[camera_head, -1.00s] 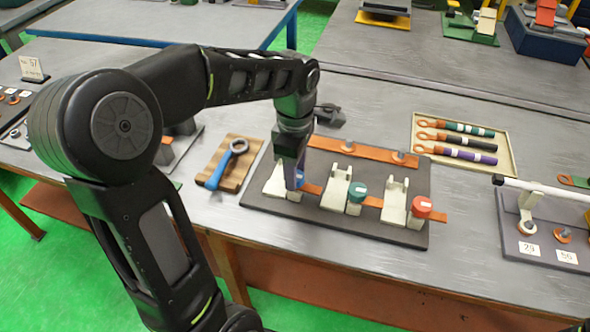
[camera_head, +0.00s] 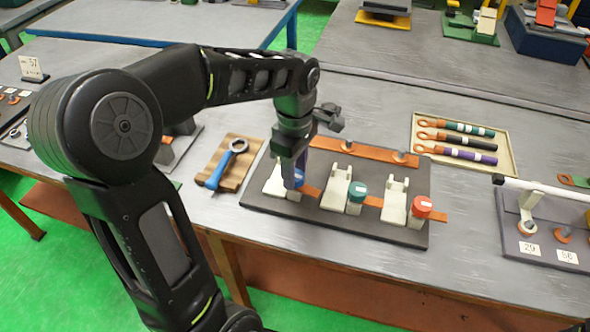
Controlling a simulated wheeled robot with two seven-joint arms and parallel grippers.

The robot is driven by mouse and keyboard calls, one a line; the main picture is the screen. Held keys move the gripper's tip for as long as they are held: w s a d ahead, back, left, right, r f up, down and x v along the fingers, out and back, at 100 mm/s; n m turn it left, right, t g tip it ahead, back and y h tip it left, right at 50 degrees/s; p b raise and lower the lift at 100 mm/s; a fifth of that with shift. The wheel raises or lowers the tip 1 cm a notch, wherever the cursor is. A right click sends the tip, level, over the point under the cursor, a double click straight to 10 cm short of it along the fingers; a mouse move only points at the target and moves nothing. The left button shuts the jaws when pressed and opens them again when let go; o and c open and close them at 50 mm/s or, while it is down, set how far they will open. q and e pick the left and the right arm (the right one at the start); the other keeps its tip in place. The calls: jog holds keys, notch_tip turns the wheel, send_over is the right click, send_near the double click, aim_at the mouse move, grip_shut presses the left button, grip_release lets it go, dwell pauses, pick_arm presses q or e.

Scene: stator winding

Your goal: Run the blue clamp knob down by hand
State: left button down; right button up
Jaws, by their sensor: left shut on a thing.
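The blue clamp knob (camera_head: 298,179) sits at the left clamp on the dark fixture board (camera_head: 270,205). My left gripper (camera_head: 294,172) points down over it and is shut on it; the fingers hide part of the knob. The cream left clamp body (camera_head: 273,185) shows beside the gripper. A teal knob (camera_head: 357,192) and a red knob (camera_head: 422,206) stand on the other two clamps to the right. My right gripper is not in view.
A blue-handled ring wrench (camera_head: 225,165) lies on a wooden block left of the board. A tray (camera_head: 420,120) with teal, black and purple handled leads lies at the back right. A grey stand with a white bar (camera_head: 545,187) is at the right. Bare table lies between.

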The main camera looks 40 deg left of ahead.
pick_arm(q)
jog(key=m, duration=1.3)
jog(key=shift+w+r, duration=0.1)
jog(key=m, duration=0.7)
jog(key=shift+r+m, duration=0.1)
jog(key=shift+m, duration=0.2)
jog(key=m+p, duration=0.1)
jog(key=m, duration=0.5)
jog(key=shift+m, duration=0.4)
jog(key=c, duration=1.3)
grip_release()
jog(key=o, duration=0.4)
jog(key=shift+o, duration=0.2)
